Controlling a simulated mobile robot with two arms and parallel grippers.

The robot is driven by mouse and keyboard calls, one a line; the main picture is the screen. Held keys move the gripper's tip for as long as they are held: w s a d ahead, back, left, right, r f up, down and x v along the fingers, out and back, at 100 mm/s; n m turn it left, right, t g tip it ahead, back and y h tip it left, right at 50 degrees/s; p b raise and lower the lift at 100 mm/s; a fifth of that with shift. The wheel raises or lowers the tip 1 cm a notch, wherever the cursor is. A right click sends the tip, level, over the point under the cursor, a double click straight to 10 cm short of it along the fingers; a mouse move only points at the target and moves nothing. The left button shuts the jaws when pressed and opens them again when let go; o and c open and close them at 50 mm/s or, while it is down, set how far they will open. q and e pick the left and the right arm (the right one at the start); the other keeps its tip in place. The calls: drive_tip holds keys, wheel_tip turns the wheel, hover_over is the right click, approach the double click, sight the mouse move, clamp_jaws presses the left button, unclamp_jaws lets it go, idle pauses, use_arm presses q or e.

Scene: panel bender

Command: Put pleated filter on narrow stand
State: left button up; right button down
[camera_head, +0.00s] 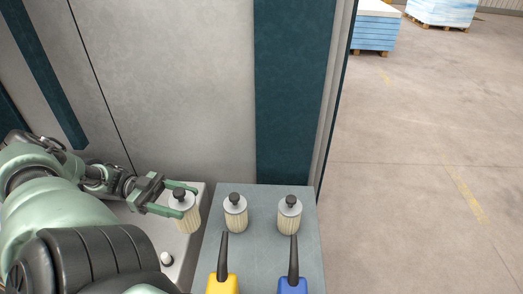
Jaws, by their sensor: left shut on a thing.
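My left gripper (185,201) is shut on a pleated filter (187,220), a cream ribbed cylinder with a grey top and dark knob. It holds the filter upright over the right part of a light grey stand (150,228). Whether the filter's base touches that surface I cannot tell. Two similar filters stand upright on a blue-grey stand to the right (262,250), one at its left (235,218) and one at its right (289,220). I cannot tell for sure which stand is the narrow one. My right gripper is not in view.
A yellow can (222,285) and a blue can (292,286), each with a dark spout, stand at the front of the blue-grey stand. A small white knob-like thing (166,259) is on the light stand. A tall grey machine panel (170,80) rises behind. Open floor lies right.

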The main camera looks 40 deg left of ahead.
sight(196, 217)
use_arm(q)
wheel_tip(196, 217, down, 5)
drive_tip(key=b, duration=0.4)
drive_tip(key=shift+s+d+r, duration=0.1)
drive_tip(key=shift+s+r, duration=0.05)
drive_tip(key=shift+f, duration=0.2)
drive_tip(key=shift+w+d, duration=0.2)
drive_tip(key=x, duration=0.4)
drive_tip(key=p+x, duration=0.1)
drive_tip(key=x, duration=0.1)
drive_tip(key=shift+s+d+r, duration=0.1)
drive_tip(key=shift+s+r, duration=0.05)
drive_tip(key=shift+r, duration=0.2)
drive_tip(key=w+d+f, duration=0.4)
drive_tip(key=w+d, duration=0.1)
drive_tip(key=d, duration=0.5)
drive_tip(key=o, duration=1.3)
drive_tip(key=shift+w+d, duration=0.15)
